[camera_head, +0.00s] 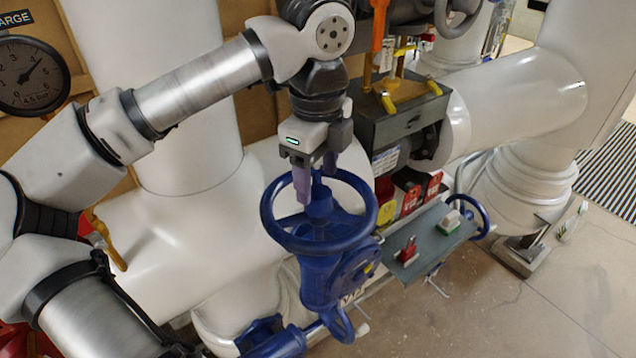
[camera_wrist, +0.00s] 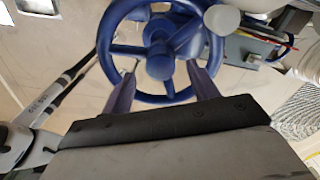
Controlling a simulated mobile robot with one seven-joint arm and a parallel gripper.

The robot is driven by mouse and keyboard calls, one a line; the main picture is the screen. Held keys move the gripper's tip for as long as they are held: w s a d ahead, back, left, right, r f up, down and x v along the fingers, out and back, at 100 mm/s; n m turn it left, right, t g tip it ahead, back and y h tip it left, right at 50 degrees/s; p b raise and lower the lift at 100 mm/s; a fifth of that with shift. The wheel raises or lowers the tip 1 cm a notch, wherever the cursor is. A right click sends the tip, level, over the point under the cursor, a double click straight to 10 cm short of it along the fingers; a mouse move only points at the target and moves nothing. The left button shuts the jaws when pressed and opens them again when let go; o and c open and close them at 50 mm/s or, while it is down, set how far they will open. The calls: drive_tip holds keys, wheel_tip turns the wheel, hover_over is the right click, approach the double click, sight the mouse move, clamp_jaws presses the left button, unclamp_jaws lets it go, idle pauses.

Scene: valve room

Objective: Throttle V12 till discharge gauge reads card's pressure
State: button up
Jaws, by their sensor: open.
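A blue handwheel valve (camera_head: 375,213) stands at the centre, its wheel roughly level; the wheel also fills the top of the wrist view (camera_wrist: 113,30). A tag below it is partly hidden and unreadable. My gripper (camera_head: 315,183) points down at the wheel, its purple fingers apart near the hub. In the wrist view my fingers (camera_wrist: 162,82) overlap the wheel's near rim on both sides; I cannot tell whether they touch it. A round black gauge (camera_head: 30,75) is at the upper left, under a label ending "ARGE".
A grey shelf (camera_head: 432,240) with a red and a green-white item sits right of the wheel. Red and yellow tags (camera_head: 410,198) hang behind it. A grey box (camera_head: 410,120) and large white pipes (camera_head: 515,95) surround the valve.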

sight(317, 191)
drive_tip(key=shift+f+p, duration=0.3)
drive_tip(key=shift+f, duration=1.6)
